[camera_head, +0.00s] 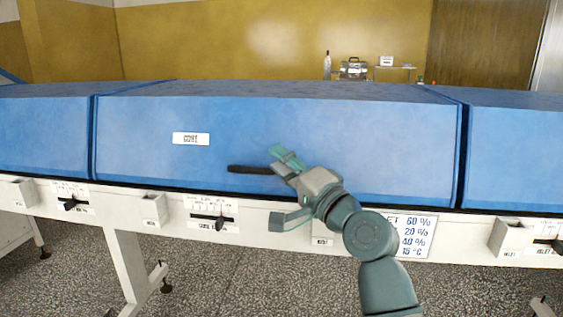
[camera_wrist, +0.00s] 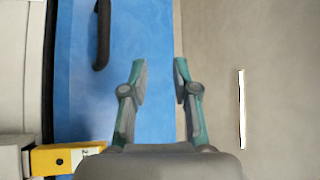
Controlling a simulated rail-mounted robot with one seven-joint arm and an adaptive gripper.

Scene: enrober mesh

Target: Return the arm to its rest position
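My arm reaches up from the lower right in the head view, with my gripper (camera_head: 280,185) in front of the middle blue hood (camera_head: 390,140). In the wrist view my gripper (camera_wrist: 160,75) is open, with a clear gap between its two fingers and nothing in it. The hood's black handle (camera_head: 250,170) lies just left of the gripper in the head view. The handle also shows in the wrist view (camera_wrist: 102,35), to the left of the fingers and apart from them. The hood (camera_wrist: 80,90) looks shut.
Blue hoods adjoin on the left (camera_head: 45,135) and right (camera_head: 515,150). Below runs a white panel with sliders (camera_head: 212,222), small boxes and a settings sign (camera_head: 412,237). A yellow box (camera_wrist: 65,158) is at the wrist view's lower left. A bottle (camera_head: 327,66) and metal case (camera_head: 353,69) stand behind.

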